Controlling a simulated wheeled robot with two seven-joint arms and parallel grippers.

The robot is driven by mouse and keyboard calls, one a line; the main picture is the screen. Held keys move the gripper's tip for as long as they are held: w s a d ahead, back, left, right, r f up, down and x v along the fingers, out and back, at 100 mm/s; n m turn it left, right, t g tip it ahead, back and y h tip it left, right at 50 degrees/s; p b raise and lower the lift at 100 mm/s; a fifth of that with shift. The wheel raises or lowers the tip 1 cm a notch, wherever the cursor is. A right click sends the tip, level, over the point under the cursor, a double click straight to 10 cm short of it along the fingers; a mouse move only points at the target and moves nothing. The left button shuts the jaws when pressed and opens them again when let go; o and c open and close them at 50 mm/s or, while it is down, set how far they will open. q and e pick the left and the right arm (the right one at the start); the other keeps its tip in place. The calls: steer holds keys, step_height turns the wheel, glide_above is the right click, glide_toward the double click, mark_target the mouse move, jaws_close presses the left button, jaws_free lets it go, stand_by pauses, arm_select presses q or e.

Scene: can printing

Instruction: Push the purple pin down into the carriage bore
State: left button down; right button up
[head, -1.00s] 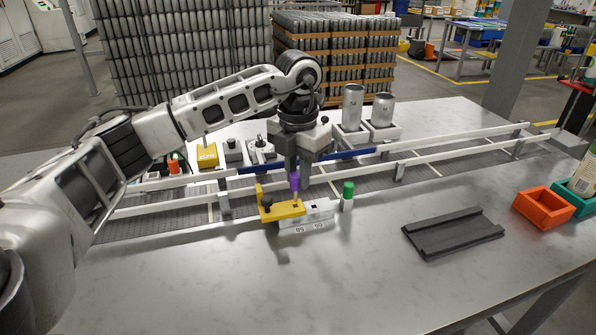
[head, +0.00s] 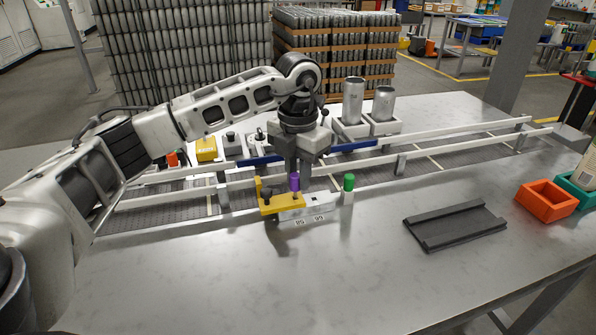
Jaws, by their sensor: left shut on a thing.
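The purple pin (head: 295,183) stands upright at the yellow carriage (head: 281,204), near its right end. Its lower end meets the carriage top, and the bore itself is hidden. My left gripper (head: 299,174) points down from above and is shut on the purple pin. The carriage sits on a pale scale block (head: 309,214) with printed numbers and has a dark knob (head: 266,196) at its left. My right gripper is not in view.
A green-capped pin (head: 348,184) stands just right of the carriage. Conveyor rails (head: 420,155) run behind. A dark grooved tray (head: 455,226) and an orange bin (head: 546,202) lie to the right. The front tabletop is clear.

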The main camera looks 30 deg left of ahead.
arm_select(q)
steer(key=shift+f+b, duration=0.75)
steer(key=shift+f, duration=0.45)
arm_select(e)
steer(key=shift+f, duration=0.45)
arm_select(q)
steer(key=c, duration=1.2)
jaws_free()
steer(key=shift+c, duration=0.2)
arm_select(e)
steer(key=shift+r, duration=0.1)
arm_select(q)
step_height(320, 180, up, 16)
steer(key=p, duration=0.1)
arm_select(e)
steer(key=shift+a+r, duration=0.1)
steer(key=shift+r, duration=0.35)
